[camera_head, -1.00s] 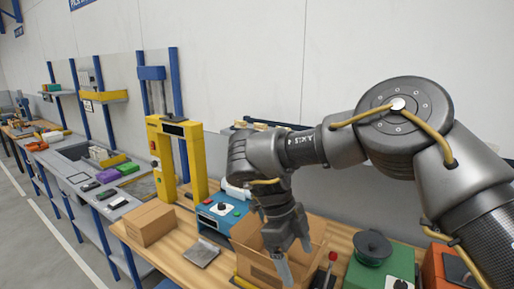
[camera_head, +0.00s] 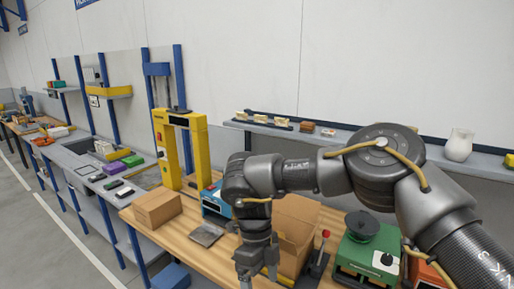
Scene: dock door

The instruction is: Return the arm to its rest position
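My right arm reaches in from the right side of the head view, bent at the elbow, with its forearm pointing left. My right gripper (camera_head: 258,274) points down at the bottom middle of the picture. Its two fingers look spread apart, and I see nothing held between them. It is in front of an open cardboard box (camera_head: 297,222), whose left part the wrist and gripper hide. I cannot tell whether the gripper touches the box. My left gripper is not in view.
The wooden workbench (camera_head: 180,238) carries a closed carton (camera_head: 157,208), a grey plate (camera_head: 207,234), a yellow frame (camera_head: 160,148), a blue device (camera_head: 214,203), a red-knobbed lever (camera_head: 321,248) and a green machine (camera_head: 367,250). A wall shelf (camera_head: 345,140) holds a white jug (camera_head: 458,145).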

